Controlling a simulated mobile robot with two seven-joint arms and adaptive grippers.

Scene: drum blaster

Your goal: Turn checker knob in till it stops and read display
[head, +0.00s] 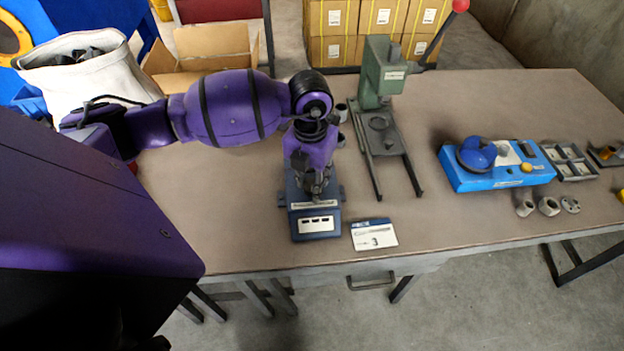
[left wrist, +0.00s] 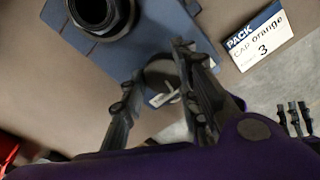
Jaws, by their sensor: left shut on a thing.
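The checker (head: 316,228) is a dark blue device near the table's front edge. Its white front panel has small dark windows, too small to read. In the left wrist view its blue body (left wrist: 150,35) carries a dark round ring (left wrist: 100,14). My left gripper (head: 316,192) points down over the checker and hides much of it. In the left wrist view the left gripper (left wrist: 160,85) is shut on a dark round knob (left wrist: 162,72), with one finger on each side. A pale mark shows on the knob's lower part.
A card (head: 374,235) reading "PACK CAP orange 3" lies right of the checker. A green press (head: 382,75) with a red-knobbed lever stands behind. A blue device (head: 497,170), metal parts (head: 549,206) and a grey tray (head: 570,160) sit at right. The table centre-right is clear.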

